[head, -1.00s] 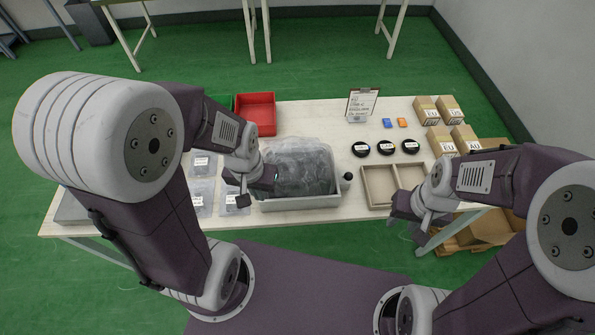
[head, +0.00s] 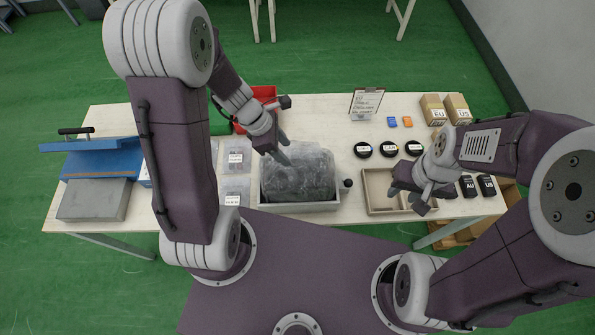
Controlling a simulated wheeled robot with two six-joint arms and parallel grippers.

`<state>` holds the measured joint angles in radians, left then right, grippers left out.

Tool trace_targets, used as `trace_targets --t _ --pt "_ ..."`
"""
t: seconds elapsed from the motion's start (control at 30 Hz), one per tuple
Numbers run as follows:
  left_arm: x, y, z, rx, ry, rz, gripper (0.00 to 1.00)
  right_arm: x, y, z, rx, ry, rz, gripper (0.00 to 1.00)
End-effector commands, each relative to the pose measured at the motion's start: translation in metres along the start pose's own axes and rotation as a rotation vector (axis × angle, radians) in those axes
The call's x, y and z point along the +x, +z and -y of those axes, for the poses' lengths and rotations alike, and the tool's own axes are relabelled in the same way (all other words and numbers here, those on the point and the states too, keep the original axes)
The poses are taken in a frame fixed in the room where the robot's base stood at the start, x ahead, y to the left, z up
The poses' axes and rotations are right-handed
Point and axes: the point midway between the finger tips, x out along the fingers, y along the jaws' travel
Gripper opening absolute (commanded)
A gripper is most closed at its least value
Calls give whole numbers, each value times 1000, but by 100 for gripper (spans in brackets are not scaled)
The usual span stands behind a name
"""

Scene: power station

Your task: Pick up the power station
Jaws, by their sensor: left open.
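A dark grey bulk under crumpled clear plastic (head: 298,172) fills the grey bin (head: 300,207) at the front middle of the table. I cannot tell whether it is the power station; no other thing in view is plainly one. My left gripper (head: 281,150) is open and empty, above the bin's back left part, with its fingers pointing down and to the right. My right gripper (head: 408,198) hangs over the divided wooden tray (head: 377,192), right of the bin. I cannot make out the gap between its fingers.
A blue press-like device (head: 102,162) with a grey block stands at the left. Labelled clear bags (head: 236,190) lie left of the bin. A red bin (head: 264,94), a sign (head: 366,101), black coils (head: 388,149) and small boxes (head: 433,109) stand behind and right.

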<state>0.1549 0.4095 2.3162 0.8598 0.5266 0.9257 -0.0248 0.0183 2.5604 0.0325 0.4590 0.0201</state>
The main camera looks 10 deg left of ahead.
Motion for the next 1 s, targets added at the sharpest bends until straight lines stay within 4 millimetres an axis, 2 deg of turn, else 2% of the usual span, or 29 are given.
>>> trace_targets --t 0.1,0.2,0.37,0.63,1.0 --pt "24 -2 2 1 -6 -2 49 10 1 0 0 0 0 36" --pt "36 -1 1 3 -4 -1 49 14 2 0 0 0 0 36" --pt "40 0 0 4 -1 -1 49 14 1 0 0 0 0 36" --pt "86 2 0 5 -3 -2 49 31 3 -1 0 0 0 36" --pt "89 3 0 5 -1 -2 49 30 3 -1 0 0 0 36"
